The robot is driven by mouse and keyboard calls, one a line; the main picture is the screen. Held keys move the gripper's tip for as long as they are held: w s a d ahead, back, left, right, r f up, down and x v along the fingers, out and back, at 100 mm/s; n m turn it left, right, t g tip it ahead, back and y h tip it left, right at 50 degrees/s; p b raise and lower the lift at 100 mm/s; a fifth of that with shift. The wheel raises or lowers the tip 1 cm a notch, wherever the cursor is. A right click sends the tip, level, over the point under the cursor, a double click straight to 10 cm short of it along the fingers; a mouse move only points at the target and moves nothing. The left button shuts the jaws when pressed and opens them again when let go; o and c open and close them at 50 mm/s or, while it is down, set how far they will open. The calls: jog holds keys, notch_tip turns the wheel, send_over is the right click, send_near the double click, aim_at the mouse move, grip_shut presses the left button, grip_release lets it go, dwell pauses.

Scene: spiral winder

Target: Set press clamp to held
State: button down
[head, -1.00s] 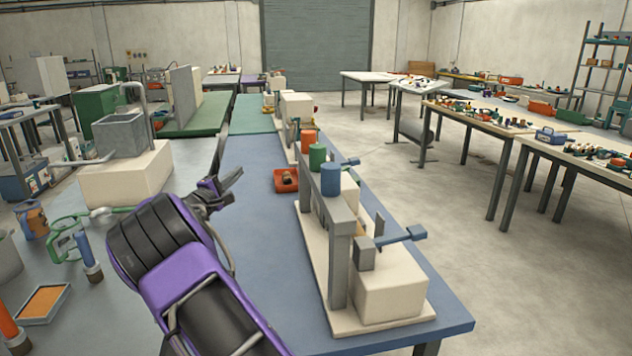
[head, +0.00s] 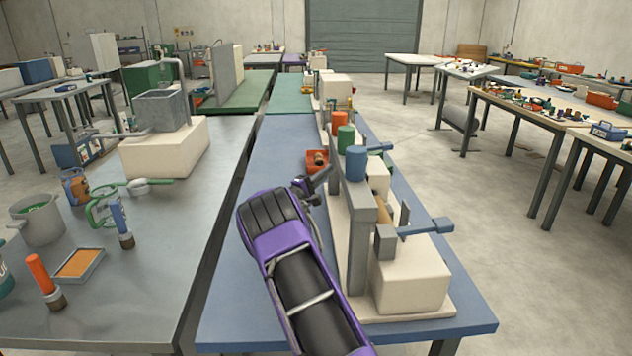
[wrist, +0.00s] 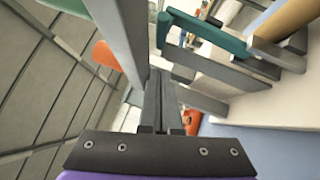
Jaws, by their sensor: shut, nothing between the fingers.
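A cream fixture (head: 410,280) with grey uprights (head: 358,235) stands on the blue bench. A blue-handled lever (head: 425,228) sticks out to the right at its near end, and a second blue lever (head: 378,148) shows farther back. I cannot tell which part is the press clamp. My gripper (head: 324,176) is just left of the uprights, near their far end. In the wrist view, my gripper (wrist: 160,100) is shut and empty, its fingers beside a grey upright (wrist: 122,35). A teal bar (wrist: 205,35) shows to the right of the fingers. Contact is unclear.
Blue (head: 356,163), green (head: 345,138) and orange (head: 338,122) cylinders top the fixture line. An orange tray (head: 312,160) lies just beyond my gripper. A grey bench (head: 150,250) with a pot (head: 38,218) is left. Open floor (head: 520,240) lies right.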

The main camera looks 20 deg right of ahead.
jog(key=shift+s+d+r, duration=0.1)
jog(key=shift+d+r, duration=0.15)
jog(key=shift+d, duration=0.55)
jog(key=shift+s+d+r, duration=0.1)
jog(key=shift+d+r, duration=0.15)
jog(key=shift+d, duration=0.6)
jog(key=shift+d+r, duration=0.25)
jog(key=shift+d, duration=0.55)
jog(key=shift+s+d+r+m+g+y+b, duration=0.15)
jog(key=shift+d+r+m, duration=0.05)
jog(key=shift+d+m, duration=0.2)
jog(key=shift+s+d+r+m+g+y+b, duration=0.2)
jog(key=shift+d+m, duration=0.1)
jog(key=shift+d, duration=0.15)
